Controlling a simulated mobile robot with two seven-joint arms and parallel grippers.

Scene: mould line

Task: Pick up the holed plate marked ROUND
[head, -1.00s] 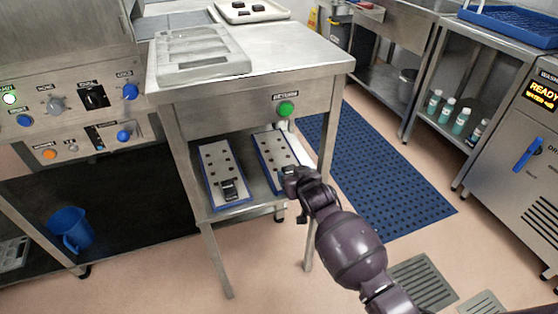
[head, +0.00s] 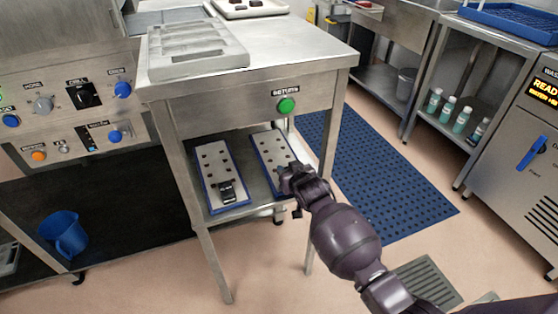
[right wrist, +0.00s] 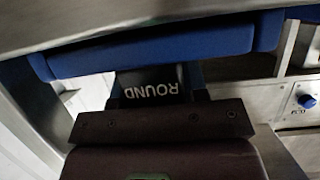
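Two white holed plates with blue rims lie side by side on the lower shelf of the steel table. The right one (head: 268,150) has its near end partly hidden by my right gripper (head: 284,174). The left one (head: 214,165) shows a black tab at its near end. In the right wrist view, a black tab marked ROUND (right wrist: 152,88), its lettering upside down, shows below a blue rim (right wrist: 150,50). The fingers of my right gripper stand apart on either side of this tab; contact is not clear. My left gripper is not in view.
The table top (head: 290,50) is just above the shelf and carries a grey mould tray (head: 195,62). A green button (head: 286,105) is on the table front. A control panel stands left, with a blue jug (head: 64,235) below. A blue mat (head: 375,175) lies right.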

